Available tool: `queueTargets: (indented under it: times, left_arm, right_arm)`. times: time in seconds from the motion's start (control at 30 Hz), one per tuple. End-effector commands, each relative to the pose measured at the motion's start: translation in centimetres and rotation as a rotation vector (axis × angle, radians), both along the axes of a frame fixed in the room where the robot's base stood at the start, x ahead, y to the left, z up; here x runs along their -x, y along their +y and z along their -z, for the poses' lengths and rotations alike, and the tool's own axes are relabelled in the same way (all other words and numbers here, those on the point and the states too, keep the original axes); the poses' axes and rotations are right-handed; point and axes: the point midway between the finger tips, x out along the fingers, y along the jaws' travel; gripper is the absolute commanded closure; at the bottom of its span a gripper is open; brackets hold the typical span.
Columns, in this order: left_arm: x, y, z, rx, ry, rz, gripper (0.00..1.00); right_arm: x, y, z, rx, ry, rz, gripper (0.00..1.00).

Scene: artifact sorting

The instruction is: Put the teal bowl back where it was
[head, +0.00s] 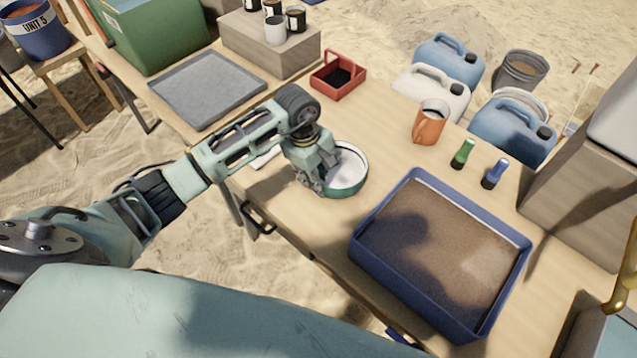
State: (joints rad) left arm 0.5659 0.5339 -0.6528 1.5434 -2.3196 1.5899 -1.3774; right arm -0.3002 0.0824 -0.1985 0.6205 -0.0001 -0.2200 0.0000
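The teal bowl (347,188) has a pale inside and sits upright, on or just above the wooden table, left of the blue tray. My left gripper (322,184) is at the left side of the bowl, its fingers by the rim. The gripper body covers the bowl's left part. I cannot tell whether the fingers are closed on the rim or only beside it. My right gripper is not in view.
A blue tray (365,248) of brown sand lies right of the bowl. An orange mug (429,127), a green bottle (462,154) and a blue bottle (495,174) stand behind it. A red caddy (340,82) and grey tray (206,88) are farther back. Bare tabletop lies behind the bowl.

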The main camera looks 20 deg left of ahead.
Motion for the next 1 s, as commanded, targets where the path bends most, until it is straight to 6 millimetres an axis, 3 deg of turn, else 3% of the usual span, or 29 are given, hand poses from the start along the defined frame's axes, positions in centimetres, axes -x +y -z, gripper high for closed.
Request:
queueTargets:
  times: [0.2,0.4,0.6,1.0]
  left_arm:
    - [0.1,0.8,-4.9,-0.002,-0.006,0.0,0.77]
    - [0.4,1.1,-7.8,-0.001,-0.003,-0.001,0.77]
    - [0.6,1.2,-8.7,0.0,0.0,0.0,0.77]
    - [0.6,1.2,-8.7,0.0,0.0,0.0,0.77]
  right_arm:
    - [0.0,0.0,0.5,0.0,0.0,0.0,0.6]
    - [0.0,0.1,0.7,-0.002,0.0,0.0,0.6]
    - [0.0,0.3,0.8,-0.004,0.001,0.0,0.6]
    - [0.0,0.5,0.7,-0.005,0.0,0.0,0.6]
